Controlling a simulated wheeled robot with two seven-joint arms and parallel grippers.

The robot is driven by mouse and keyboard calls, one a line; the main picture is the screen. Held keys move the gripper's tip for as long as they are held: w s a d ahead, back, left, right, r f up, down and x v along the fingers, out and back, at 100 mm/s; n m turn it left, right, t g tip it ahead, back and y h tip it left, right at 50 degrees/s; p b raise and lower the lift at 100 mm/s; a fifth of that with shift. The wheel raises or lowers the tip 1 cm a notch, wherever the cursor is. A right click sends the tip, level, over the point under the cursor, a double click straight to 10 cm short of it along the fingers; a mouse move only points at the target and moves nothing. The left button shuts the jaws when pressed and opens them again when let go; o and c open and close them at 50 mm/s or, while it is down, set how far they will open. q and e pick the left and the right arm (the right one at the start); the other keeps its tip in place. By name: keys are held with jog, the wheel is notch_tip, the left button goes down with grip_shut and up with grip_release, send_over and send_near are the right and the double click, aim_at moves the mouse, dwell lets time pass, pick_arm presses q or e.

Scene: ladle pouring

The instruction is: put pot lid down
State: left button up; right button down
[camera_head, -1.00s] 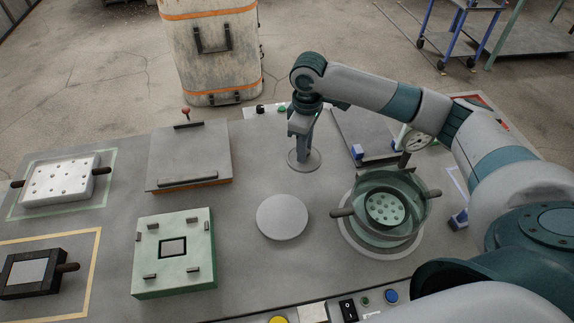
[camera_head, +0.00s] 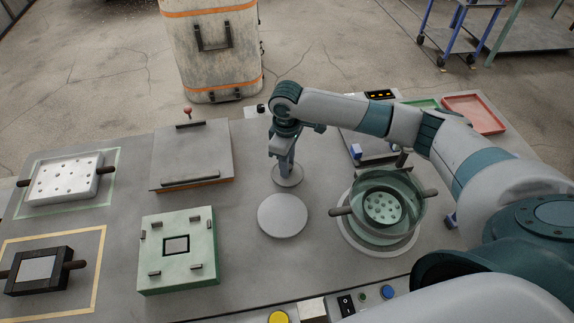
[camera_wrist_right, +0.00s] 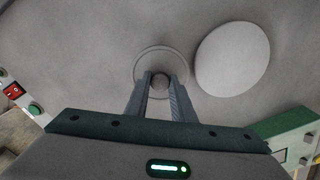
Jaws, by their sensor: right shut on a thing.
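The pot lid (camera_head: 288,179) is a small grey round disc. My right gripper (camera_head: 285,164) points down and is shut on its knob, just behind the pale round pad (camera_head: 282,216). In the right wrist view the lid (camera_wrist_right: 148,84) shows as a disc with a raised rim below the fingers (camera_wrist_right: 161,80), and the pad (camera_wrist_right: 233,58) lies beside it, apart. I cannot tell exactly how high the lid is above the table. The pot (camera_head: 355,190) is greenish, open on top, with two dark handles, and stands to the right. My left gripper is out of view.
A green block (camera_head: 198,272) with several small posts and a grey plate (camera_head: 198,150) with a red knob lie to the left. A white perforated tray (camera_head: 42,187) and a dark framed block (camera_head: 20,281) are at far left. Buttons line the front edge.

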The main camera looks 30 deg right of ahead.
jog(key=shift+f, duration=0.75)
jog(key=shift+f, duration=0.35)
jog(key=c, duration=1.5)
grip_release()
notch_tip(320, 180, up, 12)
jog(key=b, duration=0.3)
jog(key=shift+f, duration=0.25)
jog(key=shift+r, duration=0.65)
jog(key=shift+s+f, duration=0.1)
